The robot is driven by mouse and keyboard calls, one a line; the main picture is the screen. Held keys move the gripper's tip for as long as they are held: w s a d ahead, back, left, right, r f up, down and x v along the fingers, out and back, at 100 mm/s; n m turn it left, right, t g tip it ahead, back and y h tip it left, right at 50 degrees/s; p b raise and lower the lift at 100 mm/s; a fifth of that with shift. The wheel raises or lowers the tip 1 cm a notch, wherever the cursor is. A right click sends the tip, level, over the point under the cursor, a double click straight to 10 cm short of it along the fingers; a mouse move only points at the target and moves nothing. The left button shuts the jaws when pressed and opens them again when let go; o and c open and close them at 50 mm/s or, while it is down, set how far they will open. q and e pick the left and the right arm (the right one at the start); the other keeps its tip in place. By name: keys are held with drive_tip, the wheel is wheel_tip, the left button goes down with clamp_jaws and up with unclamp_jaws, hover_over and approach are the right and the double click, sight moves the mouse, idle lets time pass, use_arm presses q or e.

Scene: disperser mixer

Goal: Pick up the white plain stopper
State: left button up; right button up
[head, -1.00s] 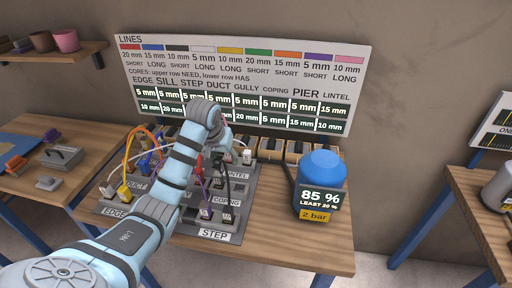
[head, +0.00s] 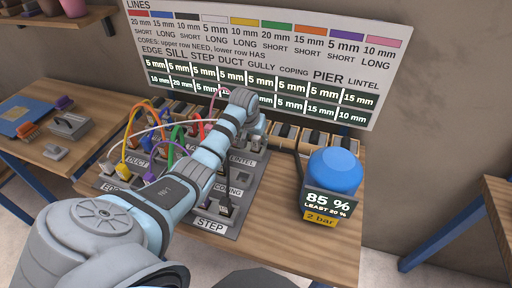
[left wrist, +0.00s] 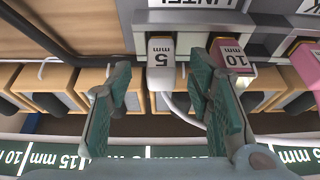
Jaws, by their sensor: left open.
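A white block-shaped piece marked 5 mm (left wrist: 161,52), likely the white stopper, sits in a grey socket by the LINTEL label in the left wrist view. A white cord curves below it; I cannot tell whether they join. In the head view a small white piece (head: 257,143) shows beside my left gripper (head: 250,125). In the left wrist view my left gripper (left wrist: 160,76) is open, with its green-padded fingers on either side of the white piece and nothing clamped. A pink piece marked 10 mm (left wrist: 231,55) sits close by the right finger. My right gripper is out of view.
The grey socket panel (head: 215,222) holds several coloured cords at the left. A row of wooden blocks (head: 285,133) stands behind it, below the sign board (head: 270,50). A blue-domed gauge (head: 335,170) reading 85 % stands at the right. Bare tabletop lies at the front right.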

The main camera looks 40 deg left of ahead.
sight(256, 146)
use_arm(q)
drive_tip(key=b+x, duration=0.1)
drive_tip(key=x, duration=0.2)
drive_tip(key=shift+w+a+f, duration=0.1)
drive_tip(key=shift+w+f, duration=0.1)
drive_tip(key=shift+f, duration=0.1)
drive_tip(key=shift+s+r, duration=0.2)
drive_tip(key=shift+c, duration=0.6)
drive_tip(key=shift+w, duration=0.1)
clamp_jaws()
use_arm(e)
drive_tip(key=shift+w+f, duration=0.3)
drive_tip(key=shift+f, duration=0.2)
